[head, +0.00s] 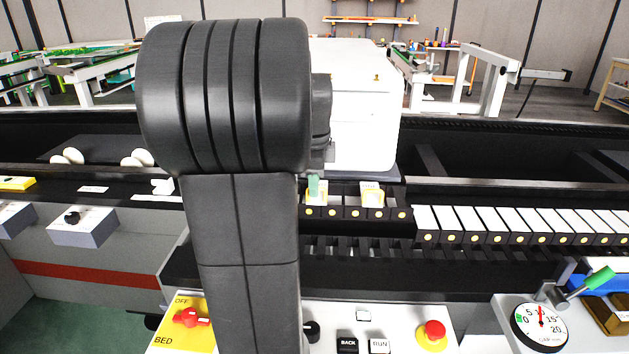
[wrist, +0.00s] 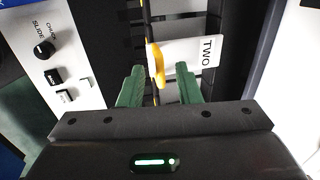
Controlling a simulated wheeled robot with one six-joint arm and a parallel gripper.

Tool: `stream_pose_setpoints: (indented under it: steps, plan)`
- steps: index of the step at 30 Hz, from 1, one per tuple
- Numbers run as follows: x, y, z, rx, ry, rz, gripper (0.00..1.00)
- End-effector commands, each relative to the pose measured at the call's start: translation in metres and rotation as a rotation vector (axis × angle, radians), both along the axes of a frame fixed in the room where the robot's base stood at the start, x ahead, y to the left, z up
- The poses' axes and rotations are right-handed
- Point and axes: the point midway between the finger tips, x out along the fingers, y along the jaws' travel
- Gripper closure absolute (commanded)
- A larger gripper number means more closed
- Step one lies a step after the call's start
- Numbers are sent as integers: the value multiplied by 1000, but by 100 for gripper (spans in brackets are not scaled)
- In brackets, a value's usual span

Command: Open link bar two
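Link bar two is the white bar marked TWO (wrist: 205,52) in the wrist view, with a yellow handle (wrist: 156,65) at its left end. My gripper (wrist: 160,85) has two green fingers spread apart. The yellow handle lies in line with the gap between the fingertips, its lower end near their level. I cannot tell whether either finger touches it. In the head view my arm hides most of the gripper; only a bit of green finger (head: 314,185) shows over the rack.
In the head view, a row of white-topped slots (head: 510,225) runs right along the rack. A panel with a red button (head: 432,335) stands in front, beside a dial gauge (head: 540,327). In the wrist view, a panel with a SLIDE knob (wrist: 45,49) lies at left.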

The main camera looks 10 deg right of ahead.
Motion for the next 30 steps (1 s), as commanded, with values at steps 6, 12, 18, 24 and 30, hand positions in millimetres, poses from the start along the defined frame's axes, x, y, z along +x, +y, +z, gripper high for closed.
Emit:
stream_pose_setpoints:
  steps: [6,12,18,24,30]
  plan:
    - [0,0,-1,0,0,0,69]
    - [0,0,0,0,0,0,100]
    - [0,0,0,0,0,0,100]
    - [1,0,3,4,13,0,100]
    - [5,-1,11,16,58,-1,100]
